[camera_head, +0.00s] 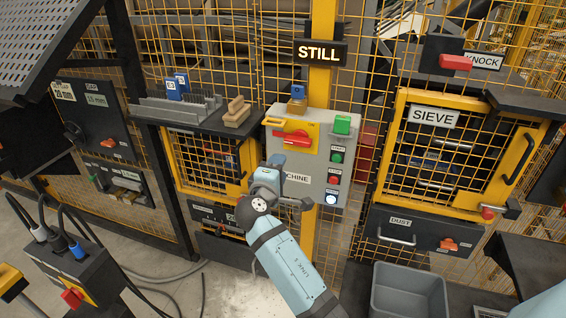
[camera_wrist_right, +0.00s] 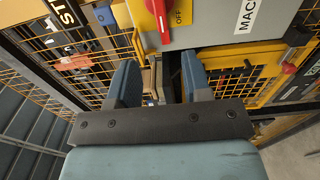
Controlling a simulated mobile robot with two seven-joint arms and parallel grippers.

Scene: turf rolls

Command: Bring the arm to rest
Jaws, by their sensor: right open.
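My right arm (camera_head: 290,268) reaches up from the bottom of the head view. Its gripper (camera_head: 270,168) is in front of the lower left part of the grey control box (camera_head: 314,190), covering part of its "MACHINE" label. In the right wrist view, the two blue fingers of the gripper (camera_wrist_right: 160,80) stand apart. A small brown thing (camera_wrist_right: 150,78) shows between them in the picture; I cannot tell how far off it is. Nothing is visibly held. My left gripper is not in view.
A red switch handle (camera_head: 291,136) and several buttons are on the control box. A lit "STILL" sign (camera_head: 319,53) hangs above. A sieve door (camera_head: 448,155) and grey bin (camera_head: 409,292) are right.

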